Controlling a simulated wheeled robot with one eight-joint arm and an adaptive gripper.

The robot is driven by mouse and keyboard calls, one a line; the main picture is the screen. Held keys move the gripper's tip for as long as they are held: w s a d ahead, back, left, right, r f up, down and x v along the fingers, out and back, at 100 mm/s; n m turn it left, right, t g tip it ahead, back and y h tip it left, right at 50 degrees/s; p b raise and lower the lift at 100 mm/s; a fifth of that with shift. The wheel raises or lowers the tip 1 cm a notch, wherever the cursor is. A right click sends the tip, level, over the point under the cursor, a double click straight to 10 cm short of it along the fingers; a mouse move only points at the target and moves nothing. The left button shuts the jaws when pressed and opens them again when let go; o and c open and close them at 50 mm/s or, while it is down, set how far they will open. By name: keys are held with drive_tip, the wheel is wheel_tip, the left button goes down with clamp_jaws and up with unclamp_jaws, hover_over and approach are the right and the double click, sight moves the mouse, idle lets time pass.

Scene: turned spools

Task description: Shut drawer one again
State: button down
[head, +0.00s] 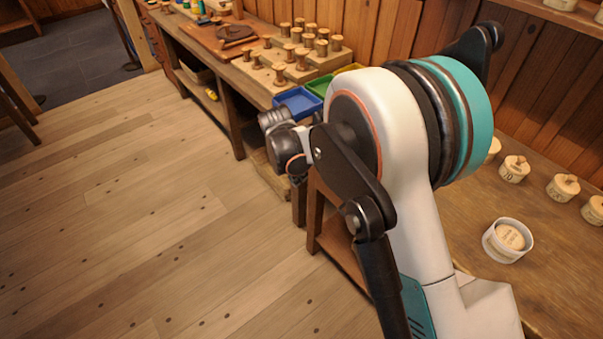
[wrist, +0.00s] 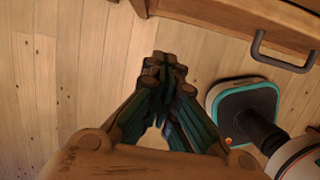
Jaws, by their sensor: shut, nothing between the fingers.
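In the wrist view a wooden drawer front with a dark bar handle (wrist: 281,57) shows at the top right. Its number does not show, and I cannot tell how far it stands out. My gripper (wrist: 165,62) is shut and empty, over the floorboards, to the left of the handle and apart from it. In the head view my arm covers much of the bench front, and my gripper's fingers cannot be made out. A wooden part (head: 266,172) juts out low under the bench beside my wrist; I cannot tell if it is drawer one.
The bench carries turned spools (head: 300,55) on wooden blocks, a blue tray (head: 298,103) and a green tray (head: 320,85). A white tub (head: 507,240) and several lidded pots (head: 514,169) stand at the right. The floor (head: 120,210) on the left is clear.

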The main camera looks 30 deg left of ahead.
drive_tip(key=w+d+f+b, duration=0.2)
drive_tip(key=w+f+b, duration=0.1)
drive_tip(key=w+f, duration=0.2)
drive_tip(key=shift+f, duration=0.15)
idle(0.3)
